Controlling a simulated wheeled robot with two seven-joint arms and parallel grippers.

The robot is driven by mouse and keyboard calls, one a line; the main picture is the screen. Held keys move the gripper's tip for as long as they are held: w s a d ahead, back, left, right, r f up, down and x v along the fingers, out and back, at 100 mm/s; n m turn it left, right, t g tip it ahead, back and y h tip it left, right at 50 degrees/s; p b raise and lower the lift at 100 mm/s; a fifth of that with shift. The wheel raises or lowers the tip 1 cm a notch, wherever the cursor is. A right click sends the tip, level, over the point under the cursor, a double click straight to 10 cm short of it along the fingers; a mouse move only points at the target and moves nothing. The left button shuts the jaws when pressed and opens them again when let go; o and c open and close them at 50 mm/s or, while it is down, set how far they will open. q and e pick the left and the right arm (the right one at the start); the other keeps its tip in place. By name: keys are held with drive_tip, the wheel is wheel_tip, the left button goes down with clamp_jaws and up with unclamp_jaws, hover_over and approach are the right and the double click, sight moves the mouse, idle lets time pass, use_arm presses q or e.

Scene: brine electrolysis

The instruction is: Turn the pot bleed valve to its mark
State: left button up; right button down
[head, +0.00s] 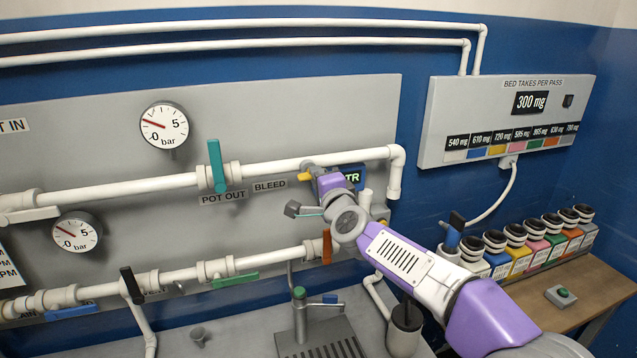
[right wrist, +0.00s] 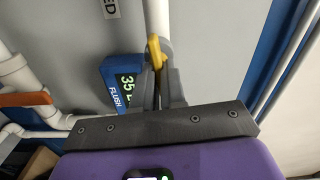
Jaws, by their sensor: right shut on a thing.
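The bleed valve's yellow handle (head: 304,176) is on the upper white pipe, just right of the BLEED label (head: 270,185). My right gripper (head: 314,172) is at this handle, and my arm hides most of the valve in the head view. In the right wrist view, the yellow handle (right wrist: 154,52) stands between the two grey fingertips of my right gripper (right wrist: 157,75), which are shut on it. I cannot make out the valve's mark in either view. My left gripper is not in view.
A blue FLUSH display (right wrist: 123,81) with green digits sits close beside the fingers. Nearby are a teal-handled valve (head: 216,166), an orange handle (head: 326,246) and a tap (head: 299,312). Several coloured canisters (head: 519,262) line the right-hand wooden table (head: 585,295).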

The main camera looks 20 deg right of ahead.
drive_tip(key=shift+f+m, duration=0.1)
drive_tip(key=shift+m, duration=0.4)
drive_tip(key=c, duration=1.2)
unclamp_jaws()
drive_tip(key=s, duration=0.7)
drive_tip(key=shift+s, duration=0.3)
drive_tip(key=shift+d, duration=0.1)
